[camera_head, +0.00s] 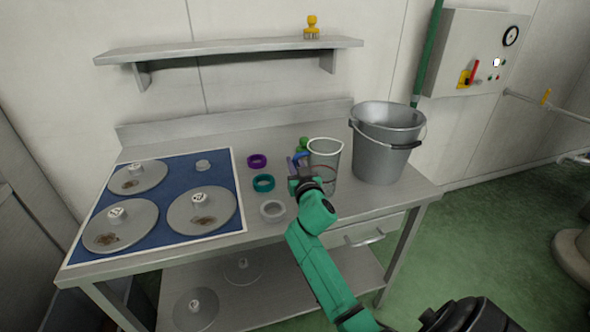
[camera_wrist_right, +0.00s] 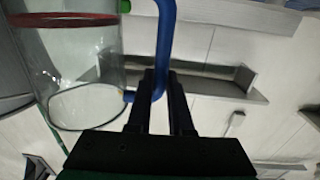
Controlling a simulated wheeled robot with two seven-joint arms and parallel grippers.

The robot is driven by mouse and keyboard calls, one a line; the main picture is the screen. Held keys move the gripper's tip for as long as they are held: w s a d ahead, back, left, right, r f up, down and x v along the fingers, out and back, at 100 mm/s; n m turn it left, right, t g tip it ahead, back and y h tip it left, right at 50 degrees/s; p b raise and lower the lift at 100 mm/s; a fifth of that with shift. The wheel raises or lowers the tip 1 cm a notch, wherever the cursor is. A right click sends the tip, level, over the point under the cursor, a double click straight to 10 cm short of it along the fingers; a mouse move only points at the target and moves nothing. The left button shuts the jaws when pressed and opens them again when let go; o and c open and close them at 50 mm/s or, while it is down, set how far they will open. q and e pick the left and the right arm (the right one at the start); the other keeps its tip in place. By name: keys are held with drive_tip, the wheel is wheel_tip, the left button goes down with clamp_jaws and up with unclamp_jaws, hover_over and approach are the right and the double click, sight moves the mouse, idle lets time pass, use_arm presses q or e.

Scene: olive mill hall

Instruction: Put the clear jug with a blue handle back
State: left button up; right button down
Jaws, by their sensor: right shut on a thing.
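The clear jug (camera_head: 325,155) with a red line around it stands upright at the right part of the steel table, just left of the bucket. Its blue handle (camera_wrist_right: 166,40) is on its left side in the head view. My right gripper (camera_head: 301,182) is shut on this handle; the wrist view shows the handle between the fingers (camera_wrist_right: 162,100). The jug wall (camera_wrist_right: 75,70) fills the left of that view. My forearm hides part of the jug's lower side, and I cannot tell whether its base touches the table. My left gripper is not in view.
A metal bucket (camera_head: 384,150) stands close right of the jug. A green object (camera_head: 303,144) is partly hidden behind it. Purple (camera_head: 257,161), teal (camera_head: 263,183) and grey (camera_head: 272,211) rings lie left. A blue mat (camera_head: 180,233) bears several discs.

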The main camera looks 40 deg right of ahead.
drive_tip(key=shift+w+f, duration=0.1)
drive_tip(key=shift+f, duration=0.55)
drive_tip(key=c, duration=0.8)
unclamp_jaws()
drive_tip(key=b+v, duration=0.1)
drive_tip(key=v, duration=1.1)
